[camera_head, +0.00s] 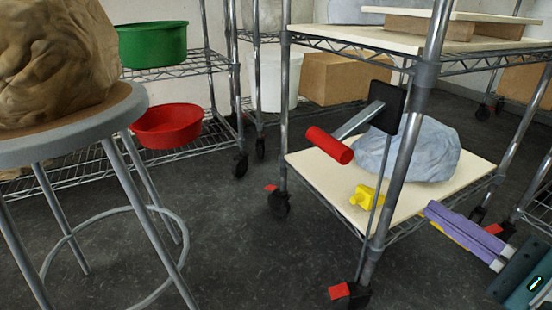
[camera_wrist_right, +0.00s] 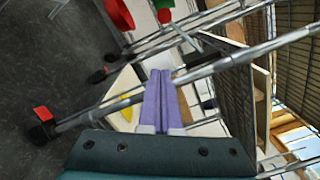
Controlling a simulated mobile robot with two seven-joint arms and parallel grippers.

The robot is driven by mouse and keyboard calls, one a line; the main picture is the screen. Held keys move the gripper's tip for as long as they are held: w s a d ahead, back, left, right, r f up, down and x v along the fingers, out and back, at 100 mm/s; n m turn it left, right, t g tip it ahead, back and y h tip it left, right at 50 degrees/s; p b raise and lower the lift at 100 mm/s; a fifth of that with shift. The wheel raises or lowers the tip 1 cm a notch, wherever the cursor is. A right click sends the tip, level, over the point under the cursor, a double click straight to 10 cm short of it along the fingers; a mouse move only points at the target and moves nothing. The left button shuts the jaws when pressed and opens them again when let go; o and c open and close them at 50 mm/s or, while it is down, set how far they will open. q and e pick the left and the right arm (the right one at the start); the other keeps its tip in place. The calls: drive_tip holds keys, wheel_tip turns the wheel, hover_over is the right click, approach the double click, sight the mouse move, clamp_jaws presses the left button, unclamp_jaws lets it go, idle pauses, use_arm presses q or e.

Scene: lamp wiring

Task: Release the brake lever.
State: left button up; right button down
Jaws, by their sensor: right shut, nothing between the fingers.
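The brake lever has a red cylindrical handle (camera_head: 329,145) on a grey bar that runs up to a black plate (camera_head: 388,108) at the wire cart's side. The handle points left and toward me, tilted down. In the right wrist view the red handle (camera_wrist_right: 164,16) appears small near the top. My right gripper (camera_head: 430,209) has purple fingers and is shut and empty. It is at the lower right, beside the cart's front post and apart from the lever. Its fingers (camera_wrist_right: 160,74) point up the wrist view. My left gripper is not in view.
The cart's lower shelf (camera_head: 310,160) holds a grey-blue bag (camera_head: 425,152) and a yellow object (camera_head: 362,197). A steel post (camera_head: 405,150) stands between my right gripper and the lever. A stool (camera_head: 130,110) with a brown bag is left. Open floor lies between.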

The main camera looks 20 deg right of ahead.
drive_tip(key=shift+d+f, duration=0.1)
idle(0.3)
drive_tip(key=w+a+r+b, duration=0.2)
drive_tip(key=w+a, duration=0.2)
drive_tip(key=w, duration=0.6)
drive_tip(key=shift+w+a+b, duration=0.2)
drive_tip(key=shift+a+b, duration=0.1)
drive_tip(key=shift+a, duration=0.1)
drive_tip(key=shift+r, duration=0.1)
drive_tip(key=shift+r, duration=0.1)
drive_tip(key=shift+a+r+m, duration=0.2)
drive_tip(key=shift+m, duration=0.2)
